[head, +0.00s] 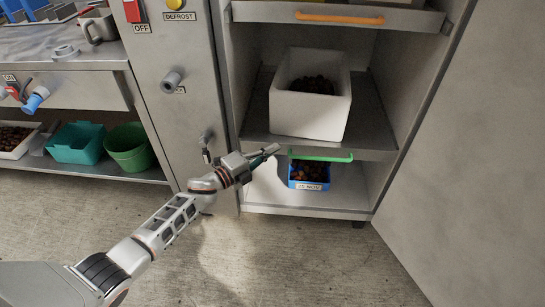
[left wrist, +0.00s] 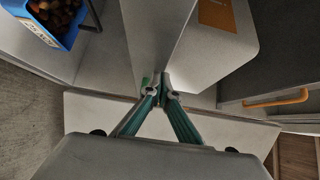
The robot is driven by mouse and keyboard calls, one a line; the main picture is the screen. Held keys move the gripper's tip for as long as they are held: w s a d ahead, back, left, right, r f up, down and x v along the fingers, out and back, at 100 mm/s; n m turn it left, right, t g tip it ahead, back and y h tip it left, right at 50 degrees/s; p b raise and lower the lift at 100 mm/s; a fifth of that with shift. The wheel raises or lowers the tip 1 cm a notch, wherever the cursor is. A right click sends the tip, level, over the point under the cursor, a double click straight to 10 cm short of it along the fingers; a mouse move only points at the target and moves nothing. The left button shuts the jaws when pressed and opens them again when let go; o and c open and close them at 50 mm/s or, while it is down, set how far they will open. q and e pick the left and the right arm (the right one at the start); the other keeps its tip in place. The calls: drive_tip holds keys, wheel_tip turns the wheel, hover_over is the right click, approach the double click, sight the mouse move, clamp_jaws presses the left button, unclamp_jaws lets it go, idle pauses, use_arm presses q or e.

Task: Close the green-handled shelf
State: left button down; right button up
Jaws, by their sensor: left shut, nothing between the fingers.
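The shelf (head: 368,118) with the green handle (head: 322,157) is the middle one in the open metal cabinet. It carries a white crate (head: 298,114) of chestnuts, which also shows in the left wrist view (left wrist: 222,65). How far the shelf is pulled out is hard to tell. My left gripper (head: 274,150) is shut and empty, with its tips just left of the green handle at the shelf's front edge. Its teal fingers meet in the left wrist view (left wrist: 160,88); whether they touch the shelf is unclear. My right gripper is not in view.
A blue bin (head: 309,174) of chestnuts sits below the shelf. An orange-handled shelf (head: 270,13) is above. The cabinet's open door (head: 470,150) stands at the right. Control knobs, teal bin (head: 75,143) and green bucket (head: 130,147) are left. Floor in front is clear.

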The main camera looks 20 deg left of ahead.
use_arm(q)
drive_tip(key=shift+w+a+r, duration=0.1)
drive_tip(key=shift+w+a, duration=0.1)
drive_tip(key=shift+w, duration=0.55)
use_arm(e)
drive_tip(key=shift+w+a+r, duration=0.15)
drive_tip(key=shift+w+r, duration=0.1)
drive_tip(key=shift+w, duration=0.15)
use_arm(q)
drive_tip(key=shift+s, duration=0.1)
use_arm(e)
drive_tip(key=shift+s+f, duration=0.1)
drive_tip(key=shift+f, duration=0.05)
